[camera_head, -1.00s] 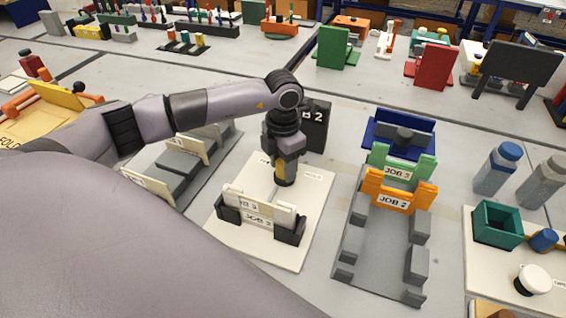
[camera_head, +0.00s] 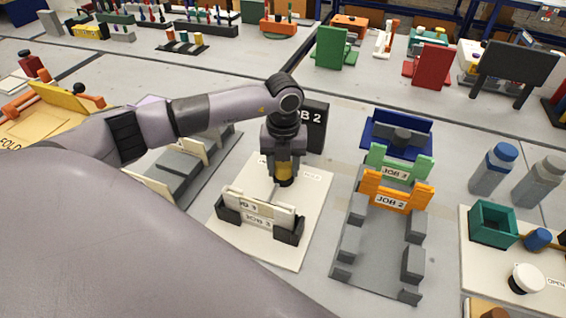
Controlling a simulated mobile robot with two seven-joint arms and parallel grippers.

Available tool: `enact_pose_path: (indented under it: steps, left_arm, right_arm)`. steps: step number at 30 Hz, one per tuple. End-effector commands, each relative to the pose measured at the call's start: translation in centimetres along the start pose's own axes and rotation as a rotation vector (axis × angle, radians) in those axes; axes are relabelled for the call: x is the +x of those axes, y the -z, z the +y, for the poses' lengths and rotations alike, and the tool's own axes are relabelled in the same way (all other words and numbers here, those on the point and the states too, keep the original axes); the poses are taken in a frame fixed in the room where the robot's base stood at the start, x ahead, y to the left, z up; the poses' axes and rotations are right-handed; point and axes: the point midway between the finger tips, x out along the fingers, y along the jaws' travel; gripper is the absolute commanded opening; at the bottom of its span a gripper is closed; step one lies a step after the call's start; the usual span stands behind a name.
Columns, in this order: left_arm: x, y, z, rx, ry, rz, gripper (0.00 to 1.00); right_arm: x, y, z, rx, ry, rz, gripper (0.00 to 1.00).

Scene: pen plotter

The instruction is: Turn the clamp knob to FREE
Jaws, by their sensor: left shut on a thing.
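A yellow part shows at the fingers. Small printing lies on the plate on both sides of the gripper, too small to read. My right gripper is not in view.
A black JOB 2 board (camera_head: 315,126) stands just behind the gripper. To the right is a grey rack (camera_head: 378,262) with orange and green card holders. Bottles (camera_head: 494,170) and a teal box (camera_head: 493,223) stand farther right. My arm covers the lower left.

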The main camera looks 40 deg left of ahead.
Motion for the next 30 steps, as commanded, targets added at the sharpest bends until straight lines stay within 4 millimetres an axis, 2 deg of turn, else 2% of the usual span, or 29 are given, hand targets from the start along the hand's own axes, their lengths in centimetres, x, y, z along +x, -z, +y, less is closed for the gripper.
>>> enact_pose_path:
  steps: [12,30]
  left_arm:
    - [-0.12,-0.06,-0.09,-0.226,0.001,-0.001,0.16]
    - [-0.09,-0.06,-0.13,-0.269,0.002,-0.001,0.15]
  right_arm:
    - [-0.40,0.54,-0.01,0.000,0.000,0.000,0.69]
    - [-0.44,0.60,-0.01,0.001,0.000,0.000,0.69]
